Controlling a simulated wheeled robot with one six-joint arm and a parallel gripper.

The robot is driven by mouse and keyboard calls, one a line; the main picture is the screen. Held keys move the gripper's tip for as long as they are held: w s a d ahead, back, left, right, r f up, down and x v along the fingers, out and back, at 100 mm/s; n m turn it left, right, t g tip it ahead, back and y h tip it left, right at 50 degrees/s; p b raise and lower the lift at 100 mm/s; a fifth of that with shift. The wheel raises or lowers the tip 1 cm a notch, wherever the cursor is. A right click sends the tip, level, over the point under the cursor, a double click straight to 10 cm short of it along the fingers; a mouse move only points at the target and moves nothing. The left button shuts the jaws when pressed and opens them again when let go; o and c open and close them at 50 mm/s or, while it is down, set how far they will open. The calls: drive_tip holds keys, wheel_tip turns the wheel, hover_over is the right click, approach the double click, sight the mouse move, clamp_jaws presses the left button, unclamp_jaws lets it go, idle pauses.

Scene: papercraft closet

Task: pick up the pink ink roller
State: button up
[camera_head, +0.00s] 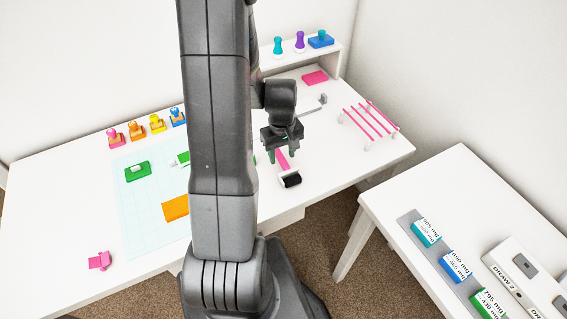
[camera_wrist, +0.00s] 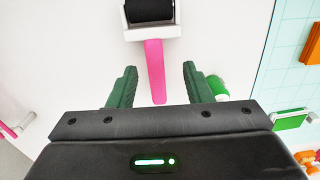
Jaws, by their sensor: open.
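The ink roller has a pink handle (camera_head: 283,159) and a black roller (camera_head: 291,179) in a white frame, and lies on the white table. In the wrist view its pink handle (camera_wrist: 155,70) points down the picture, with the black roller (camera_wrist: 149,10) cut off at the top edge. My gripper (camera_head: 284,159) is over the handle in the head view. In the wrist view my gripper (camera_wrist: 157,72) is open, with one dark green finger on each side of the handle and a gap on both sides. It holds nothing.
A green object (camera_wrist: 219,88) lies just right of the right finger. A pink rack (camera_head: 369,120) stands to the right on the table (camera_head: 330,155). Stamps (camera_head: 136,131) and a pale cutting mat (camera_head: 140,205) are left. A second table (camera_head: 385,215) is at the right.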

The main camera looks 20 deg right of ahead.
sight(284, 162)
drive_tip(key=f, duration=0.3)
drive_tip(key=shift+s+d+f, duration=0.1)
drive_tip(key=shift+d, duration=0.2)
drive_tip(key=shift+f, duration=0.65)
clamp_jaws()
drive_tip(key=shift+r, duration=0.15)
wheel_tip(284, 162, up, 10)
drive_tip(key=shift+f, duration=0.15)
drive_tip(key=c, duration=0.7)
unclamp_jaws()
drive_tip(key=shift+c, duration=0.2)
clamp_jaws()
